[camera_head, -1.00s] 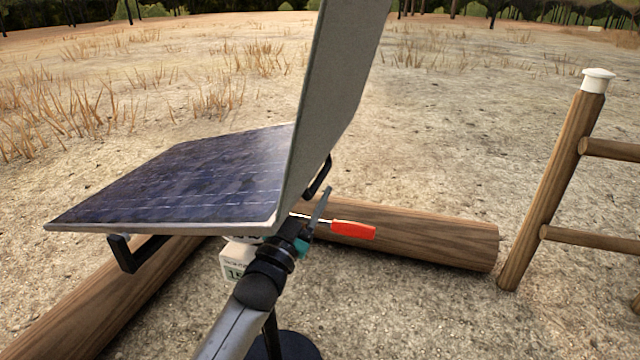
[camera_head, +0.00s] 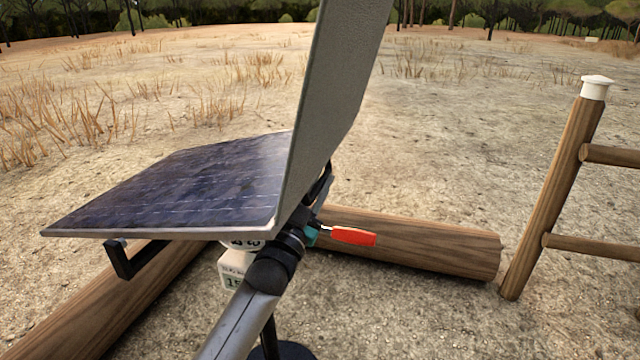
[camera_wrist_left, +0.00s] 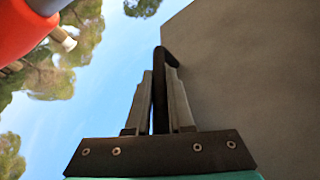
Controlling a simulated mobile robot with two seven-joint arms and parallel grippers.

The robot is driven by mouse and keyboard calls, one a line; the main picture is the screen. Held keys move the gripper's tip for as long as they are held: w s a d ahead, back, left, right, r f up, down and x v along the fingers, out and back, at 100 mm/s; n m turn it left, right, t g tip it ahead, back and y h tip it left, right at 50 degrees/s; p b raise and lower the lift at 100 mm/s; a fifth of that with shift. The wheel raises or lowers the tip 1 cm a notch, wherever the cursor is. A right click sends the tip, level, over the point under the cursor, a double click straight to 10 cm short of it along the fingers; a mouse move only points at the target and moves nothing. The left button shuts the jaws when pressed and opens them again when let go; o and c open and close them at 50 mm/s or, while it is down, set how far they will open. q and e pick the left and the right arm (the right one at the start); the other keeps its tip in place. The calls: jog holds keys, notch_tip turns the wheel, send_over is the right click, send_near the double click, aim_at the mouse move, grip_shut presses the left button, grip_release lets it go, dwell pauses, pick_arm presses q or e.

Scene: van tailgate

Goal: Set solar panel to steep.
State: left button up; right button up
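The solar panel has a dark blue cell face (camera_head: 190,185) lying low and tilted, and a grey upright panel (camera_head: 335,90) rising at its right edge. A black handle sits on the grey panel's right side; in the left wrist view this black bar (camera_wrist_left: 159,85) stands between my finger pads. My left gripper (camera_head: 322,190) is at that handle, mostly hidden behind the grey panel and my wrist. In the left wrist view my left gripper (camera_wrist_left: 160,95) has its fingers close on both sides of the bar. My right gripper is not in view.
A red-handled lever (camera_head: 352,237) with a metal shaft lies just right of my left wrist. A second black bracket (camera_head: 130,260) hangs under the panel's left. A white numbered box (camera_head: 234,272) is below. Logs (camera_head: 430,240) and a wooden fence (camera_head: 555,190) bound the right.

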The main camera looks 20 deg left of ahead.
pick_arm(q)
grip_shut()
dwell(0.9)
